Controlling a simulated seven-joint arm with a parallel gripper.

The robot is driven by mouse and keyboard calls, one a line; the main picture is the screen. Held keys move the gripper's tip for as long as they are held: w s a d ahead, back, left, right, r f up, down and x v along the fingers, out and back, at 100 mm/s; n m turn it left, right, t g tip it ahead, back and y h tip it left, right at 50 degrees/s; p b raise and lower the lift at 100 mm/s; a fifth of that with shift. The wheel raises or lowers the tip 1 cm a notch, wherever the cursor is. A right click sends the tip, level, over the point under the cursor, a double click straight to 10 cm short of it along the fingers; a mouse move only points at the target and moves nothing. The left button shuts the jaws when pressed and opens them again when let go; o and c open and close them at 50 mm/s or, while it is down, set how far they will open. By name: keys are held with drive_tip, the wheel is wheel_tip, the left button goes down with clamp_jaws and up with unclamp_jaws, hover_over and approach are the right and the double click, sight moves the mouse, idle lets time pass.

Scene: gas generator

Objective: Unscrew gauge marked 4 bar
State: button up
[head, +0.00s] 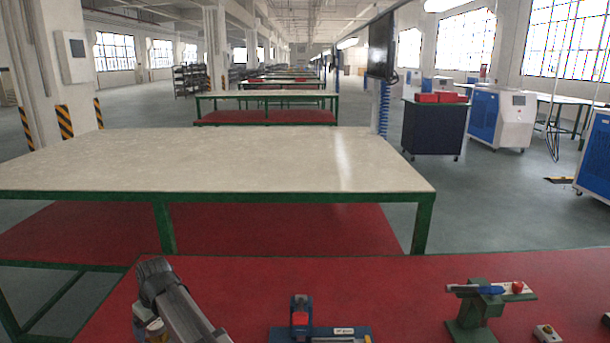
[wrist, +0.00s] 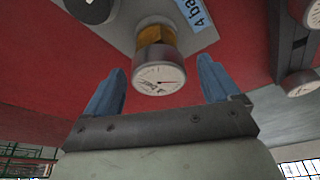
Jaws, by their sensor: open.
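In the wrist view, a gauge with a round white dial (wrist: 158,80) and a dark red needle sits on a brass-coloured fitting (wrist: 155,38). A blue label reading "4 ba" (wrist: 195,12), cut off by the frame edge, is next to it on a grey plate. My gripper (wrist: 162,88) is open, its two blue fingers on either side of the gauge, apart from it. In the head view I cannot make out the 4 bar gauge or my fingertips.
Another gauge (wrist: 302,84) is at the right of the wrist view. In the head view, the red table (head: 420,275) holds a green stand (head: 470,318) and a blue device (head: 300,315). A pale-topped bench (head: 230,160) stands behind it.

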drive_tip(key=shift+r, duration=2.65)
